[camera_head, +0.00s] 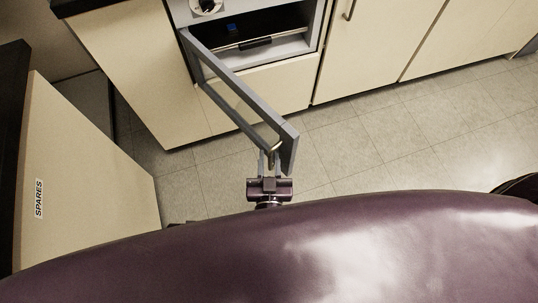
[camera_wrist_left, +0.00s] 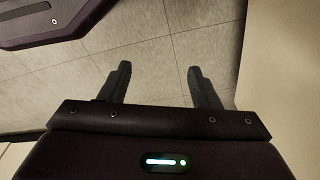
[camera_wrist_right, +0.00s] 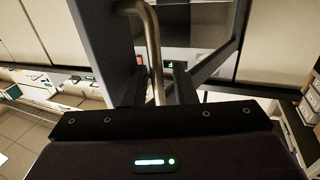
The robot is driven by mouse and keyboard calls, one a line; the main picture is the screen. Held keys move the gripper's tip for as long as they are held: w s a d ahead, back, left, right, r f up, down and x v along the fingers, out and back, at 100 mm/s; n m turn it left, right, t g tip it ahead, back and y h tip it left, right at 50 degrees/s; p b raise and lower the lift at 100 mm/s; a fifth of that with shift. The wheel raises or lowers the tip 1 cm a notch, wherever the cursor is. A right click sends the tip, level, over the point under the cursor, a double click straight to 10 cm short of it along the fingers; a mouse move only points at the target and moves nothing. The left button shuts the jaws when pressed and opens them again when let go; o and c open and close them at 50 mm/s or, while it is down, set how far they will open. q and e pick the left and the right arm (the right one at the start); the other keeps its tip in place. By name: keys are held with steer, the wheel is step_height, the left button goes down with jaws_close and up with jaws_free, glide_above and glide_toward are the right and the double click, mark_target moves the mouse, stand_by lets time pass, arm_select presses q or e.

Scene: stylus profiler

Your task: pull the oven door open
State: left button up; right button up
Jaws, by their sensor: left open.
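My right gripper (camera_head: 270,158) is at that free edge. In the right wrist view the curved metal door handle (camera_wrist_right: 154,45) runs down between the fingers of my right gripper (camera_wrist_right: 161,88), which is shut on it; the exact contact is hard to see. My left gripper (camera_wrist_left: 160,85) is open and empty above the floor.
Cream cabinets (camera_head: 375,40) flank the oven on the right, with another at its left. A cabinet labelled SPARES (camera_head: 85,180) stands at the left. Tiled floor (camera_head: 370,140) is clear in front of the right cabinets.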

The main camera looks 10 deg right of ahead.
steer(key=shift+r, duration=0.2)
step_height(320, 180, up, 6)
steer(key=shift+r+p, duration=0.2)
steer(key=shift+p, duration=0.85)
arm_select(q)
steer(key=s+a+f+p, duration=0.2)
steer(key=s+f, duration=0.3)
steer(key=s, duration=0.3)
arm_select(e)
step_height(320, 180, up, 13)
steer(key=shift+r, duration=0.15)
arm_select(q)
steer(key=shift+a, duration=0.1)
